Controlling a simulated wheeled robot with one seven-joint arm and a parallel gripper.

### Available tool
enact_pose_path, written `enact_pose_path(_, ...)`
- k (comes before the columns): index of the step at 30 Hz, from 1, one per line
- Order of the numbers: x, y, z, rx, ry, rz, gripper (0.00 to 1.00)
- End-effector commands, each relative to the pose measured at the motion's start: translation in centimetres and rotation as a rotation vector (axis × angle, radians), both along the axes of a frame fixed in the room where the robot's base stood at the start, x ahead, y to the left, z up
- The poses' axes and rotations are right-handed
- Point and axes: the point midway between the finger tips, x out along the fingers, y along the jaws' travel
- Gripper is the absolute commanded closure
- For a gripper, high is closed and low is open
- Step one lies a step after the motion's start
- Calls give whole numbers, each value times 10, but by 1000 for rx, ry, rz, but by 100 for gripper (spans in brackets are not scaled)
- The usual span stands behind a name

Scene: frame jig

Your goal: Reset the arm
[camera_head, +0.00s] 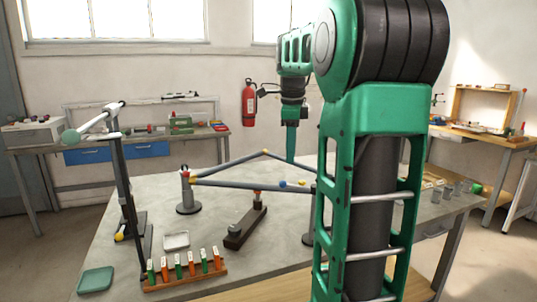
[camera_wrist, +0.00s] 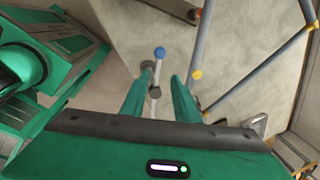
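My green arm fills the right of the head view, and my gripper (camera_head: 291,155) points down over the far part of the grey table (camera_head: 130,258), beyond the tube frame (camera_head: 230,184). In the wrist view my gripper (camera_wrist: 161,76) has its two green fingers apart. A thin grey rod with a blue ball (camera_wrist: 160,52) and dark ends shows in the gap between them, below the fingertips. The fingers do not appear to touch it. In the head view the fingers overlap each other, and my arm hides part of the frame's right side.
A rack of orange and green pieces (camera_head: 185,283), a small white tray (camera_head: 176,240), a dark block with an upright pin (camera_head: 245,226) and a green dish (camera_head: 96,280) sit near the front left. A tall lamp-like stand (camera_head: 127,190) rises at left.

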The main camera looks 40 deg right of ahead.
Motion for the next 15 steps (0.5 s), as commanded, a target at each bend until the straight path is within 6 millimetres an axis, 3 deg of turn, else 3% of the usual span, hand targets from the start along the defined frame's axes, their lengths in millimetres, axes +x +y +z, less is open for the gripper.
enact_pose_path(10,-4,4,-3,1,6,35,72)
enact_pose_path(15,-28,30,-27,7,45,282,72)
